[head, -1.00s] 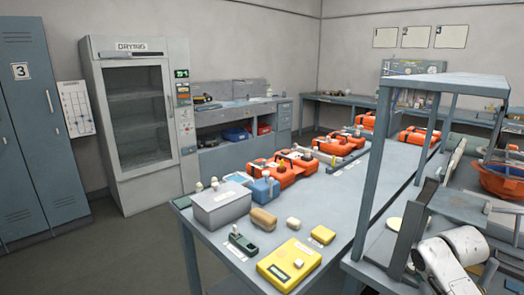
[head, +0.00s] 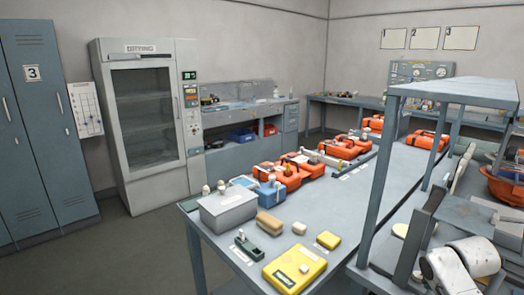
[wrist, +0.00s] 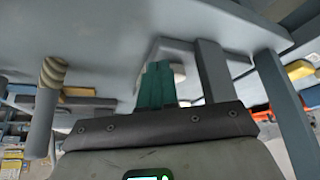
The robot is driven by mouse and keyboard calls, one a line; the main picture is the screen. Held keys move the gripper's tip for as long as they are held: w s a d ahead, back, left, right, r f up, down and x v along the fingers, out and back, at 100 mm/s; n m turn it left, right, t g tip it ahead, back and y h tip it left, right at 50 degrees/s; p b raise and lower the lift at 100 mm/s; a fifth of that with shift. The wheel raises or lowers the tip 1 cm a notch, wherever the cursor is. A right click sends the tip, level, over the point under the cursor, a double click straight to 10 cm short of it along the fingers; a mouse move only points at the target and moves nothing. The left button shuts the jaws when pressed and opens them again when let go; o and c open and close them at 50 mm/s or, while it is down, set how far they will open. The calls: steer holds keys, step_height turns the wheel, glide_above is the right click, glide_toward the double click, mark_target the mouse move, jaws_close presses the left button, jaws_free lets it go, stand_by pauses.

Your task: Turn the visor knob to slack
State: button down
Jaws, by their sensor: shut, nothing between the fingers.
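No visor knob can be made out in either view. An orange-red rounded object (head: 506,187), possibly a helmet, sits at the right edge of the head view, partly cut off. My gripper (wrist: 157,82) shows in the wrist view as two teal fingers pressed together, with nothing held. A pale round thing (wrist: 179,72) shows just behind the fingertips; I cannot tell what it is or whether they touch. In the head view my gripper cannot be made out; white links of my arm are at the lower right.
A long grey bench (head: 345,205) carries orange breathing-set cases (head: 300,168), a grey box (head: 228,207) and a yellow case (head: 294,267). A shelf frame (head: 450,92) rises at the right. A drying cabinet (head: 150,120) stands behind. Floor at left is clear.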

step_height(320, 180, up, 5)
steer(key=p, duration=0.4)
